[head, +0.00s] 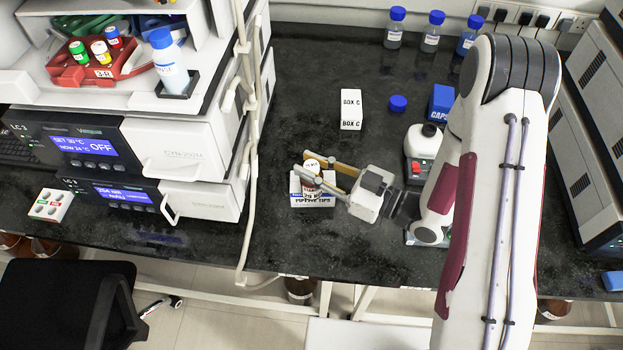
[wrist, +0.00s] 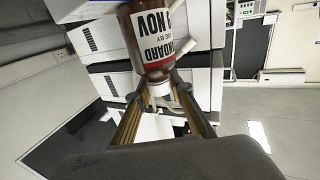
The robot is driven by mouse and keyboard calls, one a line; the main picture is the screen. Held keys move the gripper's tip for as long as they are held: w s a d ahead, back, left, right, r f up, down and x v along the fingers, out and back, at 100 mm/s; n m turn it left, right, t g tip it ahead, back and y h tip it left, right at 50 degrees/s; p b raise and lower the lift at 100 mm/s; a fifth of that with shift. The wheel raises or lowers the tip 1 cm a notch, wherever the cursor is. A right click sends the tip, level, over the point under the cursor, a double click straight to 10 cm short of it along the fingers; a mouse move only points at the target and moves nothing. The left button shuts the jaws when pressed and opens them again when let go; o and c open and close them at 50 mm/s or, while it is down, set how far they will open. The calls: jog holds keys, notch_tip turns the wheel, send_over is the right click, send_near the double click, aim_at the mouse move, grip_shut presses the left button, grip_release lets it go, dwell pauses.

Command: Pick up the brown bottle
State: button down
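The brown bottle (wrist: 155,40) has a white cap and a white label with red and black print reading "STANDARD" and "NOV". It appears upside down in the wrist view. In the head view the bottle (head: 309,181) is upright at the white pipette tips box (head: 313,200); its base is hidden. My gripper (head: 305,163) reaches in from the right, its tan fingers spread around the top of the bottle. In the wrist view the fingertips (wrist: 155,88) lie on both sides of the cap and neck, with a small gap on the left. Firm contact is not visible.
A white BOX C (head: 351,109) stands behind, with a blue cap (head: 398,103) and blue box (head: 441,103) to its right. Blue-capped bottles (head: 431,32) stand at the back. Instruments (head: 195,195) line the left, with a pale vertical pole (head: 247,150) before them. Bench is clear in front.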

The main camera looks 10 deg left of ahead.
jog(key=shift+r, duration=0.1)
dwell(0.3)
jog(key=shift+r, duration=4.85)
jog(key=shift+w, duration=0.1)
jog(key=shift+w+r, duration=0.2)
jog(key=shift+w, duration=1.2)
jog(key=shift+f, duration=2.95)
jog(key=shift+f, duration=2.05)
